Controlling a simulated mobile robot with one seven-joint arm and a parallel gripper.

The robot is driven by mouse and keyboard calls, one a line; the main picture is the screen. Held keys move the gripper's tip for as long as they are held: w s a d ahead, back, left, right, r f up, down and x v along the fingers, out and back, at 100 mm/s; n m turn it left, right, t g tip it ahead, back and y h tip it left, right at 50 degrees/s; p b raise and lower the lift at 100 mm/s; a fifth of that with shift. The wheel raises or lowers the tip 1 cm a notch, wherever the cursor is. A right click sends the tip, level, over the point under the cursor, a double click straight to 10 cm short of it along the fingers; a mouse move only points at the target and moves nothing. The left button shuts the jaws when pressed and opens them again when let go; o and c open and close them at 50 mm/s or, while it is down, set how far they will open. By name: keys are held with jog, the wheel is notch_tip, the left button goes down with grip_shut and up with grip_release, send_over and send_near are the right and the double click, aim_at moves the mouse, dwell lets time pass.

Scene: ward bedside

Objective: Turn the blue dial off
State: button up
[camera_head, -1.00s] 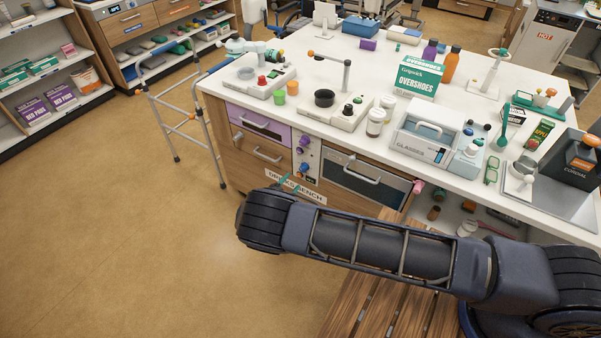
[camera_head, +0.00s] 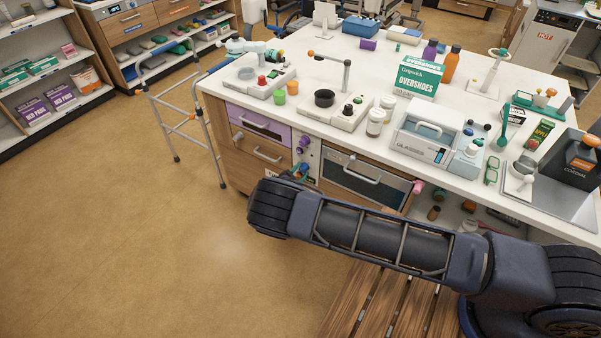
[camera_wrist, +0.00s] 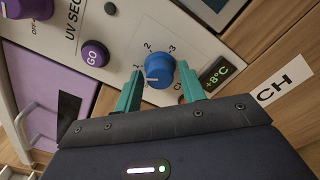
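The blue dial (camera_wrist: 159,70) is on the light control panel at the front of the bench, with the marks 1, 2 and 3 around it in the wrist view. Its white pointer line is on its left side. My gripper (camera_wrist: 160,78) has its two green fingers apart, one on each side of the dial. I cannot tell whether either finger touches it. In the head view the dial (camera_head: 305,168) shows only as a small blue spot beside my arm's end.
A purple GO button (camera_wrist: 95,53) and a larger purple knob (camera_wrist: 28,8) sit left of the dial on the panel. A display reading +8°C (camera_wrist: 215,76) is to its right. The oven door (camera_head: 365,172) and purple drawer (camera_head: 258,122) flank the panel.

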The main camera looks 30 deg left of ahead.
jog(key=c, duration=0.6)
jog(key=shift+c, duration=0.2)
jog(key=shift+n, duration=0.3)
jog(key=n, duration=1.1)
jog(key=shift+s, duration=0.1)
jog(key=o, duration=1)
